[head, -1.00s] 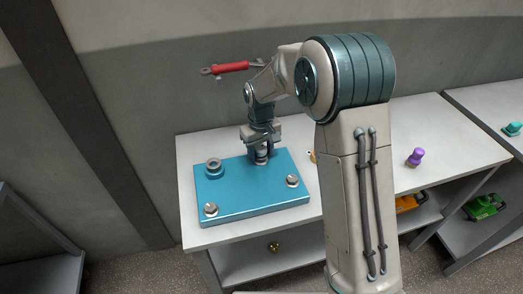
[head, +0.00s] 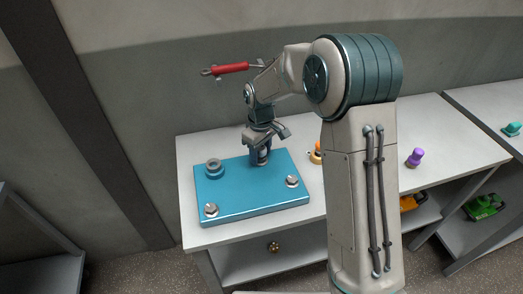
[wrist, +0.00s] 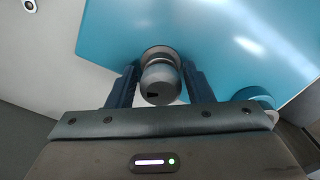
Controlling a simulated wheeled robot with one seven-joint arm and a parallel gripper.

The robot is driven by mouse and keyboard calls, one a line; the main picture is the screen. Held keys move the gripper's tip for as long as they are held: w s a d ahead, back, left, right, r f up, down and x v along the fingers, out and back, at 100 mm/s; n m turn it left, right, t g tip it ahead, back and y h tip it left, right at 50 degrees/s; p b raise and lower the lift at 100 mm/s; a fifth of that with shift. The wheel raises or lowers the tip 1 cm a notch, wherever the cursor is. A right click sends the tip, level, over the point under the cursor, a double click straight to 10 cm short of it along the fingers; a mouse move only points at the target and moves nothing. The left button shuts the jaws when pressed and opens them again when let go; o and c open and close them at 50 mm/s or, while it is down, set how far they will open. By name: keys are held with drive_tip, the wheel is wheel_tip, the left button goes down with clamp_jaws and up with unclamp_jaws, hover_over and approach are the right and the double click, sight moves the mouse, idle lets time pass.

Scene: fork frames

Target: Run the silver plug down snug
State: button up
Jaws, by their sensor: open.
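The silver plug (wrist: 160,84) stands in a collar at the back of the blue block (head: 235,202). It shows a small dark mark on its near face in the wrist view. My gripper (head: 261,159) points down over it, with one finger on each side of the plug in the wrist view (wrist: 159,76). The fingers are open, with a narrow gap visible beside the plug. In the head view the fingers hide most of the plug, and I cannot tell how deep it sits.
Two silver fittings (head: 211,209) (head: 292,181) sit at the block's front-left and right corners. An orange item (head: 317,148) and a purple one (head: 415,157) lie to the right on the table. A red tool (head: 230,68) shows against the wall.

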drive_tip(key=c, duration=0.5)
drive_tip(key=shift+m, duration=0.7)
drive_tip(key=shift+c, duration=0.2)
drive_tip(key=shift+m+b, duration=0.45)
drive_tip(key=shift+m, duration=0.35)
drive_tip(key=shift+m, duration=0.9)
